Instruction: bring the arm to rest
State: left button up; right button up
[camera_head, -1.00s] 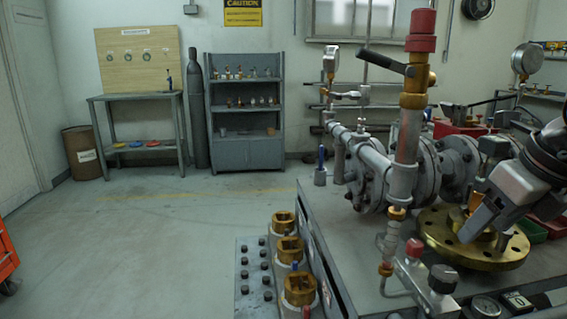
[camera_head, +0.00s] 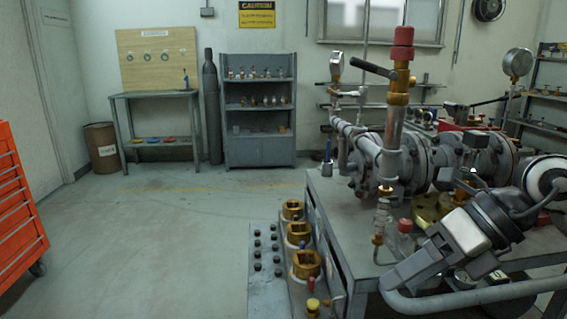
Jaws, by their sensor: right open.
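My right gripper (camera_head: 394,282) is in the lower right, at the end of my arm that comes in from the right. It is open, empty and slants down to the left, in front of the workbench (camera_head: 325,204). The grey pipe-and-valve assembly (camera_head: 392,150) stands on the bench behind it, with a red-capped vertical pipe and a black lever. The brass flange (camera_head: 426,208) lies on the bench, partly hidden behind my right gripper and wrist. My left gripper is not in view.
A panel (camera_head: 262,265) with black knobs and several brass sockets (camera_head: 306,264) stands left of the bench. A red tool cabinet (camera_head: 20,200) is at the left edge. A grey shelf (camera_head: 258,148) and side table (camera_head: 155,96) stand at the back. The floor between is clear.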

jog(key=s+a+r+m+t+y+p, duration=0.1)
jog(key=s+a+r+m+y, duration=0.15)
jog(key=a+y, duration=0.35)
jog(key=s+a+r+m+y+p, duration=0.1)
jog(key=a+r+m+y+p, duration=0.1)
jog(key=a+m+y, duration=0.35)
jog(key=w+d+f+m+t+h+p, duration=0.15)
jog(key=d+f+m+t+h, duration=0.4)
jog(key=m, duration=0.75)
jog(key=w+d+f+m+t+h+p, duration=0.1)
jog(key=w+d+f+m+t+h, duration=0.1)
jog(key=f+m+t+h, duration=0.9)
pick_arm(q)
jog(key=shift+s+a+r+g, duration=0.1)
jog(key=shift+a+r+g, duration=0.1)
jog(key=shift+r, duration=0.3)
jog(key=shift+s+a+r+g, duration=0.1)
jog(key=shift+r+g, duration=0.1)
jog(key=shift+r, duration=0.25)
pick_arm(e)
jog(key=s+f+m+g, duration=0.7)
jog(key=s+f, duration=0.3)
jog(key=f, duration=0.2)
jog(key=shift+s+m+g, duration=0.3)
jog(key=shift+s+g, duration=0.1)
jog(key=shift+g, duration=0.45)
